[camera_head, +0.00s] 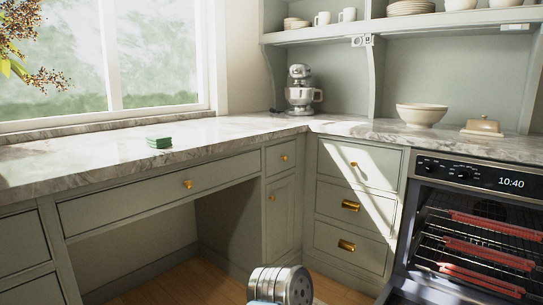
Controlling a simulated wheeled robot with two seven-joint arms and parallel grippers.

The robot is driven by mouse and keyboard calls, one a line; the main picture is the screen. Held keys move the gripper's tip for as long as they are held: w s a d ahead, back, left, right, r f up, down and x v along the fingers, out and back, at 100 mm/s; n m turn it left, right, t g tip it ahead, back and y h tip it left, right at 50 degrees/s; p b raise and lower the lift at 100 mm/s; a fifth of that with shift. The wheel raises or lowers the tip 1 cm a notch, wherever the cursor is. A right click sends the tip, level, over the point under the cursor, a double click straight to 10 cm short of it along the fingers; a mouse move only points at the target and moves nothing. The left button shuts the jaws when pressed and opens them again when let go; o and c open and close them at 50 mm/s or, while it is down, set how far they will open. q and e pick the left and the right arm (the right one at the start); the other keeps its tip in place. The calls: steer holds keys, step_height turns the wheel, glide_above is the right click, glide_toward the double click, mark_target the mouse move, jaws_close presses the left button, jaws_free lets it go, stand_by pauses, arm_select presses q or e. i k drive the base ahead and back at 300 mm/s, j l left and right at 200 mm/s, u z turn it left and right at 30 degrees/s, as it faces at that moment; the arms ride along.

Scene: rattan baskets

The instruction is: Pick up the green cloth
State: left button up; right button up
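The green cloth (159,142) is a small folded stack with lighter edges. It lies flat on the marble counter (95,158), left of the middle of the view and near the counter's front edge. Nothing touches it from above. Neither of my grippers shows in the head view, so I cannot see whether they are open or shut.
A stand mixer (301,91) stands in the counter's corner. A bowl (421,115) and a covered butter dish (483,126) are on the right counter. The oven (472,225) is open, with racks showing. The counter around the cloth is clear. Open knee space lies below.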

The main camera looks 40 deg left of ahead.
mark_target(156, 141)
steer(key=u, duration=2.15)
steer(key=z, duration=1.6)
steer(key=u, duration=1.55)
steer(key=i+l+u, duration=0.25)
steer(key=i+l, duration=0.15)
steer(key=l, duration=0.2)
steer(key=i+l+u, duration=0.25)
steer(key=l, duration=0.4)
steer(key=i+l+u, duration=0.15)
steer(key=l, duration=0.25)
steer(key=i+j, duration=0.05)
steer(key=i, duration=0.05)
